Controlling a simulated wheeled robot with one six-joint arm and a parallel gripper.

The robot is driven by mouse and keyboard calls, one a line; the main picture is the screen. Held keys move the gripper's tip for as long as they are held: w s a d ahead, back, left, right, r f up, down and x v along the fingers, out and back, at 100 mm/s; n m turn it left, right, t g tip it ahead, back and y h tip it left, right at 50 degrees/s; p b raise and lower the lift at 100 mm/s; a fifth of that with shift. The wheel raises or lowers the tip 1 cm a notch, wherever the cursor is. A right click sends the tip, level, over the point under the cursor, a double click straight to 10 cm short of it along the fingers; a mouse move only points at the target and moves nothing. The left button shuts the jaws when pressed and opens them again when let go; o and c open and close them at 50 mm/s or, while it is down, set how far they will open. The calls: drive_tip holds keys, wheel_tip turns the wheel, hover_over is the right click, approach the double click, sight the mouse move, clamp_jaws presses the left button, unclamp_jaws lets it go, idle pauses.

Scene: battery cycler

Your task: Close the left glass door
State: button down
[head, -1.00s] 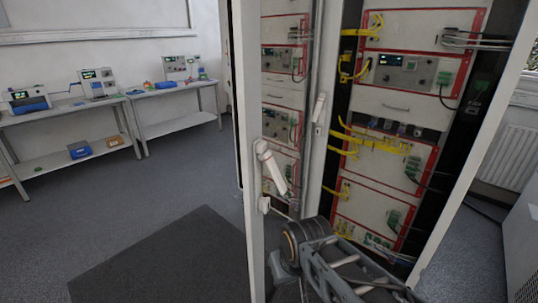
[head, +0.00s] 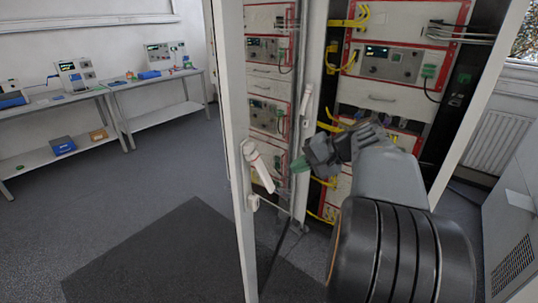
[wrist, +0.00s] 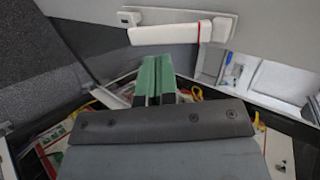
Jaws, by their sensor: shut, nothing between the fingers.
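The left glass door (head: 229,140) stands open in the head view, its white frame edge toward me. A white handle (head: 258,165) sits tilted on that frame. It also shows in the wrist view as a white bar (wrist: 180,32) with a red ring, just beyond the fingertips. My gripper (head: 299,164) is right of the handle in the head view, in front of the cabinet. Its green fingers (wrist: 155,73) are together and empty in the wrist view. I see no contact with the door, but the exact gap is unclear. My arm hides part of the cabinet.
The cabinet holds red-framed instruments (head: 392,64) and yellow cables (head: 349,22). A second white handle (head: 307,104) is on an upright. Benches with devices (head: 155,85) stand at left. Floor left of the door is clear, with a dark mat (head: 150,260).

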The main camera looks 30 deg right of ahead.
drive_tip(key=d+r+t, duration=0.1)
drive_tip(key=d+r, duration=0.2)
drive_tip(key=d, duration=0.1)
drive_tip(key=p, duration=0.3)
approach(262, 161)
drive_tip(key=shift+m+t+y, duration=0.3)
drive_tip(key=shift+t+y, duration=0.1)
drive_tip(key=x, duration=0.3)
drive_tip(key=f+x, duration=0.1)
drive_tip(key=x, duration=0.3)
drive_tip(key=shift+f, duration=0.1)
